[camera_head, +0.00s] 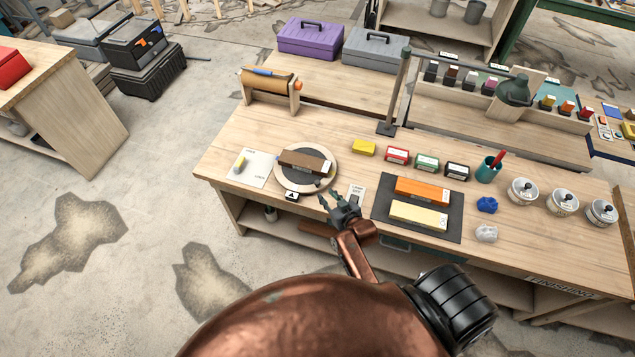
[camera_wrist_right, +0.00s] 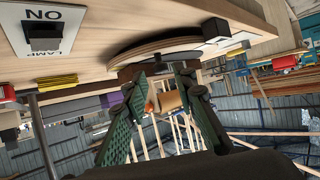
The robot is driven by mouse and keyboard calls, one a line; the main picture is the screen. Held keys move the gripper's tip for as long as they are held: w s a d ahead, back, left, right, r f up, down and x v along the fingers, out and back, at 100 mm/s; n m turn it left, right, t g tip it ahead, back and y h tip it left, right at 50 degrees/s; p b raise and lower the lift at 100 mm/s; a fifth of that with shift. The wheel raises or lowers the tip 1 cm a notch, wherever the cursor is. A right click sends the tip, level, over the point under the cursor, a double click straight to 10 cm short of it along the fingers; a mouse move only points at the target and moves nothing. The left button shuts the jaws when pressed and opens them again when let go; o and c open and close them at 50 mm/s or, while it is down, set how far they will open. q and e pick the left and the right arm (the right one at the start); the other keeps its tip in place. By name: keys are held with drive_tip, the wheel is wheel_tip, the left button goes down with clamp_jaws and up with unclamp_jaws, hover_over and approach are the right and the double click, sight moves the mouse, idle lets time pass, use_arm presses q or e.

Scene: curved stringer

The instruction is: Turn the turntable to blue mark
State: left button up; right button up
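The turntable (camera_head: 280,177), a round disc with a pale wooden rim and dark top, sits near the bench's front left. A brown block (camera_head: 304,161) lies across it. A small white plate with a black triangle (camera_head: 291,196) is at its front edge. My right gripper (camera_head: 334,199) is just right of and in front of the turntable. In the wrist view, the picture is inverted, and the turntable's edge (camera_wrist_right: 170,47) lies just beyond the open, empty fingertips (camera_wrist_right: 161,74). My left gripper is not in view.
A lamp switch plate (camera_head: 357,192) is right beside my right gripper. A dark mat (camera_head: 382,210) with orange and cream blocks lies further right. A white card (camera_head: 252,179) lies left of the turntable. A lamp post (camera_head: 397,92) stands behind.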

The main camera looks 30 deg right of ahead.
sight(318, 183)
drive_tip(key=shift+w+d+r+t, duration=0.1)
drive_tip(key=shift+w+t, duration=0.3)
drive_tip(key=shift+w, duration=0.65)
drive_tip(key=x, duration=0.7)
drive_tip(key=shift+w+d, duration=0.15)
drive_tip(key=shift+w, duration=0.2)
drive_tip(key=shift+c, duration=0.2)
clamp_jaws()
